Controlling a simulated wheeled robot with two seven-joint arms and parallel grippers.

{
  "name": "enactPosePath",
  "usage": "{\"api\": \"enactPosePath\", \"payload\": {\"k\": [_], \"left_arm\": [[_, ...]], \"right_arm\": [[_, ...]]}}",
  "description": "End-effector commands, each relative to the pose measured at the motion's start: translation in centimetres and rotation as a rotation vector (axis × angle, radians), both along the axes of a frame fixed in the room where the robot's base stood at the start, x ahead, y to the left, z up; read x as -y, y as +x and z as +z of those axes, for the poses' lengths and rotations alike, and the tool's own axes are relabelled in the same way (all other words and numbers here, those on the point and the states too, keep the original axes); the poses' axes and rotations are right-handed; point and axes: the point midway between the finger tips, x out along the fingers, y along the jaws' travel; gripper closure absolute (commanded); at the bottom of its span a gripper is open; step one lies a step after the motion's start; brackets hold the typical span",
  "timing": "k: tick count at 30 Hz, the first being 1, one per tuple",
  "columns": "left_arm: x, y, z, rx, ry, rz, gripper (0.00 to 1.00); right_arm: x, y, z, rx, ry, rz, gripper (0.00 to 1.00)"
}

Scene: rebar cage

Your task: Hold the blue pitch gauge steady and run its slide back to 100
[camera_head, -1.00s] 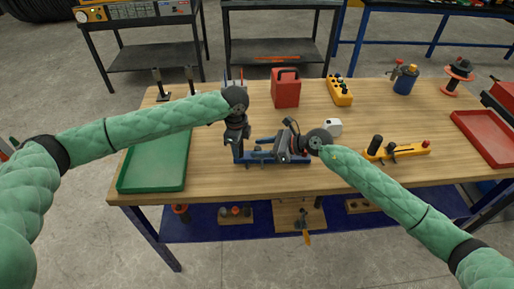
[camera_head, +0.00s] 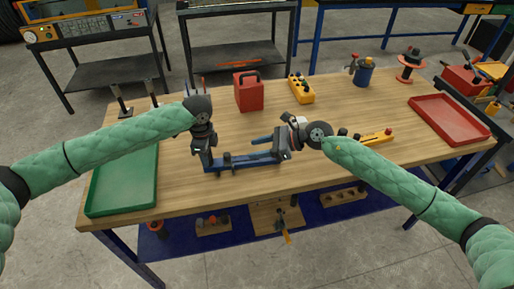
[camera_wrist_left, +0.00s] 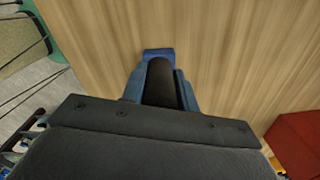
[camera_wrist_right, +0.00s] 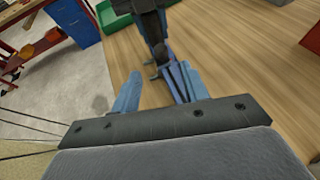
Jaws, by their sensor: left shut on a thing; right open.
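The blue pitch gauge (camera_head: 240,162) lies near the front edge of the wooden table, a long bar running left to right. My left gripper (camera_head: 205,163) is at its left end, shut on a black upright grip (camera_wrist_left: 160,82); a blue end of the gauge (camera_wrist_left: 158,53) shows past it. My right gripper (camera_head: 260,147) is at the right part of the gauge, pointing left. In the right wrist view its blue fingers (camera_wrist_right: 157,90) are spread, with the gauge (camera_wrist_right: 174,76) beyond and close to the right finger. The slide and its scale cannot be made out.
A green tray (camera_head: 92,198) is at the left and a red tray (camera_head: 480,137) at the right. A red case (camera_head: 249,92) and a yellow button box (camera_head: 301,88) stand behind. A yellow tool (camera_head: 377,138) lies behind my right arm. Bare table lies behind the gauge.

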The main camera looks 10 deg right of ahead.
Motion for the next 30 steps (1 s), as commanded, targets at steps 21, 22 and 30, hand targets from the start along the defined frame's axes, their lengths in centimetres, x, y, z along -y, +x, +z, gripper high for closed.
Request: {"api": "enactPosePath", "payload": {"k": [21, 22, 30], "left_arm": [[0.0, 0.1, 1.4, 0.001, -0.001, 0.0, 0.45], [0.1, 0.1, 1.8, 0.002, -0.001, -0.001, 0.45], [0.1, 0.1, 6.9, 0.003, -0.002, -0.002, 0.45]], "right_arm": [[0.0, 0.0, 0.0, 0.0, 0.0, 0.0, 0.55], [0.0, 0.0, 0.0, 0.0, 0.0, 0.0, 0.55], [0.0, 0.0, 0.0, 0.0, 0.0, 0.0, 0.55]]}}
